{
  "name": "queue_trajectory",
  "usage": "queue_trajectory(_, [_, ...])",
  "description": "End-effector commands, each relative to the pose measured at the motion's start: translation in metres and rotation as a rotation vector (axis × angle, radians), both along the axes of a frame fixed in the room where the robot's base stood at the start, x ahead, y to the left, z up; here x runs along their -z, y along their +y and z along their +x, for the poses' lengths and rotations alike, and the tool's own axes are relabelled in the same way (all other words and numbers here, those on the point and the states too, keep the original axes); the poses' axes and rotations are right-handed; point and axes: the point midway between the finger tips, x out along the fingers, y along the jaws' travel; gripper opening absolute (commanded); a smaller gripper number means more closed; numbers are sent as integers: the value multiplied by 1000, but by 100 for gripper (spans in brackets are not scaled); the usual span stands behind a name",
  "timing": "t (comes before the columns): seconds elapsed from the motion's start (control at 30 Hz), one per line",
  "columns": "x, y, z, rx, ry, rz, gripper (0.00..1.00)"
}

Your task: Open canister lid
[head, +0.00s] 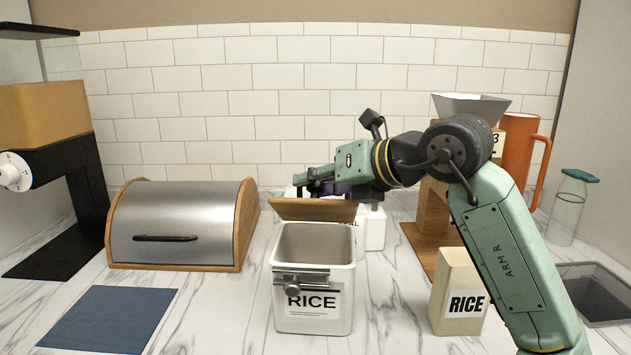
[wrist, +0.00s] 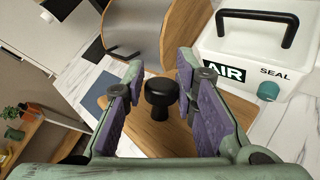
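The white canister (head: 313,258) with a RICE label and a metal front clasp (head: 301,280) stands on the counter in the head view. Its wooden lid (head: 313,210) is raised at the back edge, and the canister's mouth shows open. My gripper (head: 310,187) is just above and behind the raised lid. In the wrist view my gripper (wrist: 160,75) is open, with purple-padded fingers on either side of a black knob (wrist: 160,95) on the wooden lid (wrist: 150,137). Gaps show between the knob and both fingers. The canister's inside bottom is hidden.
A white AIR SEAL container (wrist: 262,50) stands close behind the canister. A bread box (head: 180,225) is to the left, with a blue mat (head: 108,318) in front. A RICE packet (head: 459,292) stands right, beneath my arm. The counter directly left of the canister is clear.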

Motion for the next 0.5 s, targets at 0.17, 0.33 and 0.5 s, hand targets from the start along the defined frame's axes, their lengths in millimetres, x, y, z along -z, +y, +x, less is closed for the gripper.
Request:
queue_trajectory(0.17, [0,0,0,-1,-1,0,38])
queue_trajectory(0.33, [0,1,0,-2,1,0,44])
queue_trajectory(0.5, [1,1,0,-2,1,0,44])
